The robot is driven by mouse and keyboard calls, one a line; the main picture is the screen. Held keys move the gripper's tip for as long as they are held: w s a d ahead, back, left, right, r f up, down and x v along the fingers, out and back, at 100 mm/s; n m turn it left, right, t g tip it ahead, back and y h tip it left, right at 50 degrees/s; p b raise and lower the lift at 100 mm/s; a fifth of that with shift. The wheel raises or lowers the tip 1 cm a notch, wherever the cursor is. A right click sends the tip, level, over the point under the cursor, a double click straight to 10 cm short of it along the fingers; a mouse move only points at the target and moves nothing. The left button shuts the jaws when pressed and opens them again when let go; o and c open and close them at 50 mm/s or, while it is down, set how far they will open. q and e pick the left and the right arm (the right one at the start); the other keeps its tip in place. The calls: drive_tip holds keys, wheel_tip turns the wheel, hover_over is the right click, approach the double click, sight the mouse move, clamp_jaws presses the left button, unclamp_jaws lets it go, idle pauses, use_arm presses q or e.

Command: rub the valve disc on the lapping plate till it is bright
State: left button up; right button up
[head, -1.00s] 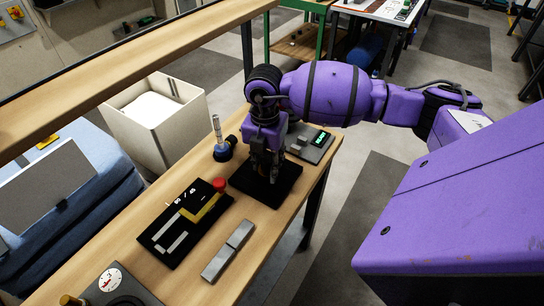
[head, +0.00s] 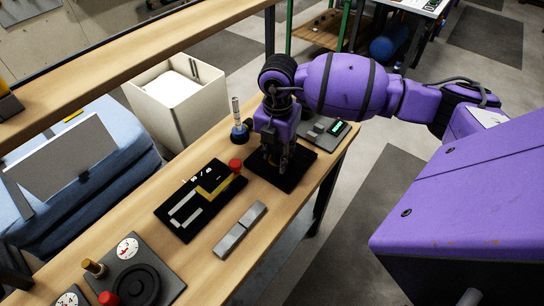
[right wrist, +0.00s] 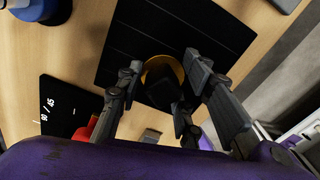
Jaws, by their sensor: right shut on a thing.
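The lapping plate is a flat black square (head: 308,160) lying on the wooden bench; it also shows in the right wrist view (right wrist: 195,22), with thin lines across it. My right gripper (head: 277,166) points down over this plate. In the right wrist view the gripper (right wrist: 162,66) is shut on the dark upper part of the valve disc, whose brass-coloured rim (right wrist: 151,70) shows over the plate. The disc's underside is hidden, so I cannot tell its brightness or whether it touches the plate. My left gripper is not in view.
A black board (head: 184,221) with a yellow piece and red knob lies left of the plate. Grey metal blocks (head: 240,229) lie in front. A device with a green display (head: 337,127) and a blue-based bottle (head: 240,131) stand behind. A gauge panel (head: 168,284) is at the near left.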

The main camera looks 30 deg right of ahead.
drive_tip(key=shift+w+d, duration=0.3)
drive_tip(key=shift+d, duration=0.55)
drive_tip(key=shift+w+d, duration=0.35)
drive_tip(key=shift+d, duration=0.45)
drive_tip(key=shift+w+d, duration=0.3)
drive_tip(key=shift+d, duration=0.55)
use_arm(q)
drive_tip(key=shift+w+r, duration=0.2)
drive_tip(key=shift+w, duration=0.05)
use_arm(e)
drive_tip(key=shift+r, duration=0.1)
